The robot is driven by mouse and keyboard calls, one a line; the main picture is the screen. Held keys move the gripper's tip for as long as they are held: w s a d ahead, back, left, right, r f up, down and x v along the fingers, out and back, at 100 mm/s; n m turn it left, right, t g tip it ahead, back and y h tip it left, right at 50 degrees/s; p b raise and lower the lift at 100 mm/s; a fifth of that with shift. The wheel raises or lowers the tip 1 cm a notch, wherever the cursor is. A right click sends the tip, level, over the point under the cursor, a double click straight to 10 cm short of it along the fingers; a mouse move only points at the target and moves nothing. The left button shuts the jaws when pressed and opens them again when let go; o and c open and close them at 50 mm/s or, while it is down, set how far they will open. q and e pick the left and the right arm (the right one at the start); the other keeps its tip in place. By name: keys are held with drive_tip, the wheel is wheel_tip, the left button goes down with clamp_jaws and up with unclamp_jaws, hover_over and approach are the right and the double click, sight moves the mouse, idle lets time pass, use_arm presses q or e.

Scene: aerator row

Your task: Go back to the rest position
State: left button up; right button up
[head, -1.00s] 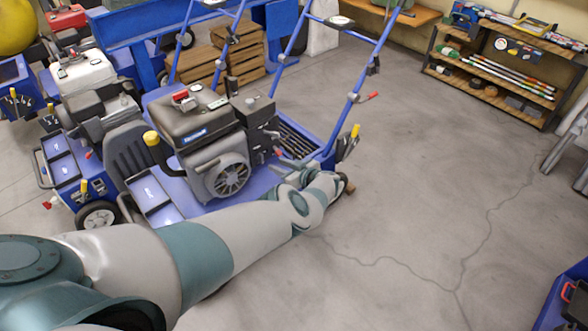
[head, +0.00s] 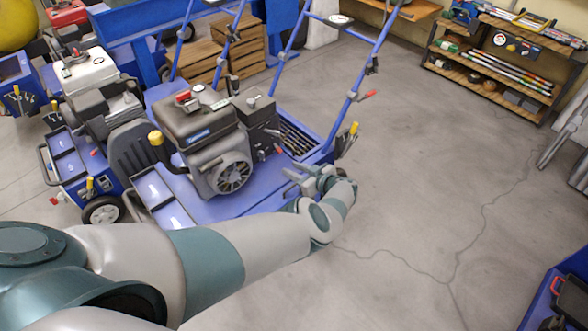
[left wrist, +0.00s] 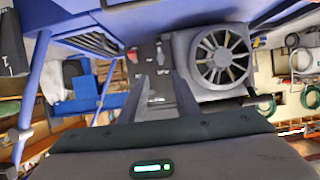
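My left gripper (head: 299,181) shows in the head view at the end of my left arm, beside the right side of the nearest blue aerator (head: 226,206). Its two fingers are apart with nothing visible between them. In the left wrist view the gripper (left wrist: 160,92) points at the aerator's engine, with the round fan cover (left wrist: 221,57) to the right of the fingers and small red-marked controls beyond them. Whether a finger touches the machine cannot be told. My right gripper is in neither view.
A second aerator with a white tank (head: 84,72) stands at the left. Wooden crates (head: 246,50) are at the back, and a shelf unit (head: 492,66) is at the back right. A blue machine (head: 562,300) is at the lower right. The cracked concrete floor between is clear.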

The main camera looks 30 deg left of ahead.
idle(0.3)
